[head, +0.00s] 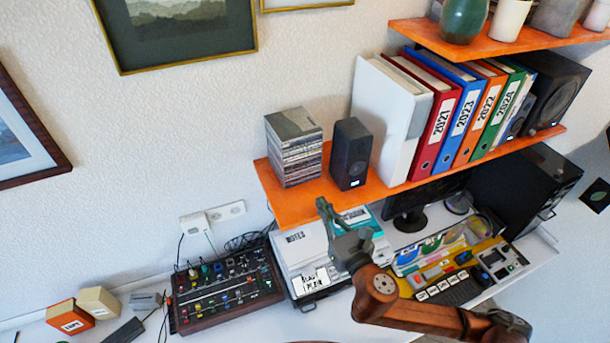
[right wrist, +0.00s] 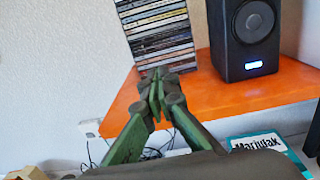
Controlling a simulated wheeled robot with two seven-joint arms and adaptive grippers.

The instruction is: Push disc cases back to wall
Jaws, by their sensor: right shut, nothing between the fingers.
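A stack of disc cases (head: 293,150) stands on the left end of the orange shelf (head: 285,207), beside a small black speaker (head: 351,153). My right gripper (head: 322,204) is shut and empty, at the front edge of the shelf, below the stack and the speaker. In the right wrist view, the disc cases (right wrist: 158,35) rise just beyond the closed green fingertips (right wrist: 156,78), and the fingers overlap the shelf's front edge. I cannot tell whether the fingertips touch the lowest cases. The gap behind the stack is hidden. My left gripper is not in view.
A white box (head: 385,115) and several ring binders (head: 440,125) fill the shelf to the right. Below are a mixer (head: 228,290), paper trays (head: 300,250) and a keyboard (head: 450,290) on the desk.

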